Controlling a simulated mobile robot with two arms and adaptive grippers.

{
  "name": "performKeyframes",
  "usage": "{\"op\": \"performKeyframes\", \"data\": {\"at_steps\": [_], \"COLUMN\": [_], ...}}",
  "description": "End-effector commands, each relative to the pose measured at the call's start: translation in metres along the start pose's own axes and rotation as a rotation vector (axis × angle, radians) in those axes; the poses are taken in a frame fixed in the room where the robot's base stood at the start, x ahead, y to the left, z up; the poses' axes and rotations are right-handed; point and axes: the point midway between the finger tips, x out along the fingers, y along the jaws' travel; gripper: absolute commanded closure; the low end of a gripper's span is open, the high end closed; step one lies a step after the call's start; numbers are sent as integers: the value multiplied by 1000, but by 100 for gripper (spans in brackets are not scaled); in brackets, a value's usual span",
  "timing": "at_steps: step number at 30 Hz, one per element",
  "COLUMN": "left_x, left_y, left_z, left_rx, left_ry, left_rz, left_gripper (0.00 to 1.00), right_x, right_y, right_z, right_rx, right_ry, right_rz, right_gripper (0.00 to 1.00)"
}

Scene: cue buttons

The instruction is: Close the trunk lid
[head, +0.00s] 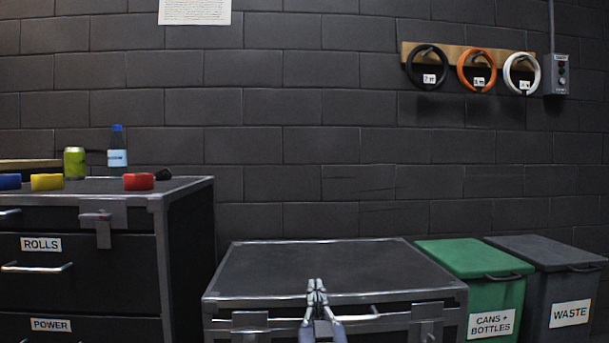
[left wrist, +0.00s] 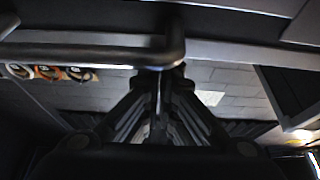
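The trunk is a dark chest with grey metal edging, low in the middle of the head view. Its lid (head: 320,265) looks flat and down; I cannot tell if it is fully shut. A metal handle (head: 375,312) and two latch plates (head: 427,312) show on its front. My left gripper (head: 317,285) is in front of the trunk, fingers pointing up and close together over the lid's front edge. In the left wrist view a handle bar (left wrist: 90,54) crosses near the fingertips (left wrist: 165,72); I cannot tell if they touch. My right gripper is out of view.
A green bin (head: 465,258) and a grey bin (head: 550,255) stand right of the trunk. A drawer cabinet (head: 185,250) at left carries a bottle (head: 117,148), a can (head: 74,162) and coloured rolls (head: 139,181). Cable rings (head: 477,70) hang on the brick wall behind.

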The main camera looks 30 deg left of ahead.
Motion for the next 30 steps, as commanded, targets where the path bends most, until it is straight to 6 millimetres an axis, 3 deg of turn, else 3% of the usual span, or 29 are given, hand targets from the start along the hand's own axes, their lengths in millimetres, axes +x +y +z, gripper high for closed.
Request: {"op": "performKeyframes", "data": {"at_steps": [1,5,19,30], "left_x": [-2,2,32,36], "left_y": [-1,-1,0,0], "left_z": [13,3,-83,-97], "left_rx": [4,1,-1,1], "left_ry": [-27,-23,1,3], "left_rz": [-4,-5,-2,0], "left_gripper": [100,100,100,100], "right_x": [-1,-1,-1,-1], "right_y": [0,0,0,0], "right_z": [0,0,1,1], "right_rx": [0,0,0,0], "right_ry": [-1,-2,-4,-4], "right_rz": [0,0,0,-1], "right_gripper": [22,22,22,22]}}
